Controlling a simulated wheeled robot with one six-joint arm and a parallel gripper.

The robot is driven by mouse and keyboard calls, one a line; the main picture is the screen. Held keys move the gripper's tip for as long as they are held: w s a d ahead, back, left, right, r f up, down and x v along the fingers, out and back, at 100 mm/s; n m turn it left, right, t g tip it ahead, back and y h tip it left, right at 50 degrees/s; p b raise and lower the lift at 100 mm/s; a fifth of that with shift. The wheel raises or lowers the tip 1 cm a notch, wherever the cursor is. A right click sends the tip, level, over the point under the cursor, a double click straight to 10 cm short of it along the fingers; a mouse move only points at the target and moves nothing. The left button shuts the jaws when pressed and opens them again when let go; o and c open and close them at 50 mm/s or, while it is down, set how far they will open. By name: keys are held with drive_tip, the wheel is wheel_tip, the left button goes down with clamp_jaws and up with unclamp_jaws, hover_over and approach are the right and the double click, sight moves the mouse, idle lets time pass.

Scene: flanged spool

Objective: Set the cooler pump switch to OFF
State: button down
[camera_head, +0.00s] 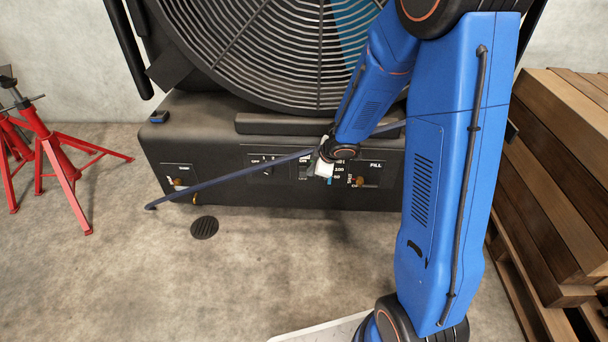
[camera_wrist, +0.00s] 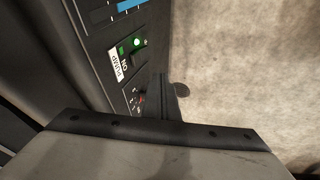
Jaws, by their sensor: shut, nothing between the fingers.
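The cooler (camera_head: 215,150) is a large dark unit with a round fan grille and a control panel along its lower front. My gripper (camera_head: 323,168) is shut and empty, close in front of the middle of this panel. In the wrist view the pump switch (camera_wrist: 122,51) shows a green face beside a white label reading PUMP and ON, and a green light (camera_wrist: 138,42) is lit next to it. The gripper appears apart from the switch, but the exact gap cannot be told. In the head view my gripper and arm partly cover this part of the panel.
A rotary knob (camera_head: 268,167) sits left of my gripper, and a FILL valve (camera_head: 359,181) sits to its right. A long dark bar crosses the panel front. A floor drain (camera_head: 204,228) lies in front.

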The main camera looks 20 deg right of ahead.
approach(301, 177)
wheel_tip(301, 177, down, 3)
drive_tip(key=s+a, duration=0.1)
drive_tip(key=a, duration=0.1)
drive_tip(key=shift+w+d+f, duration=0.1)
drive_tip(key=shift+w+f, duration=0.15)
drive_tip(key=shift+w, duration=0.35)
drive_tip(key=shift+w+d+f, duration=0.1)
drive_tip(key=shift+w+f, duration=0.15)
drive_tip(key=shift+w, duration=0.35)
drive_tip(key=shift+w+d+f, duration=0.1)
drive_tip(key=shift+w+f, duration=0.2)
drive_tip(key=shift+w, duration=0.3)
drive_tip(key=shift+w+d+f, duration=0.1)
drive_tip(key=shift+w+f, duration=0.1)
drive_tip(key=shift+f, duration=0.1)
drive_tip(key=shift+r, duration=0.2)
drive_tip(key=shift+r, duration=0.7)
drive_tip(key=shift+s, duration=0.1)
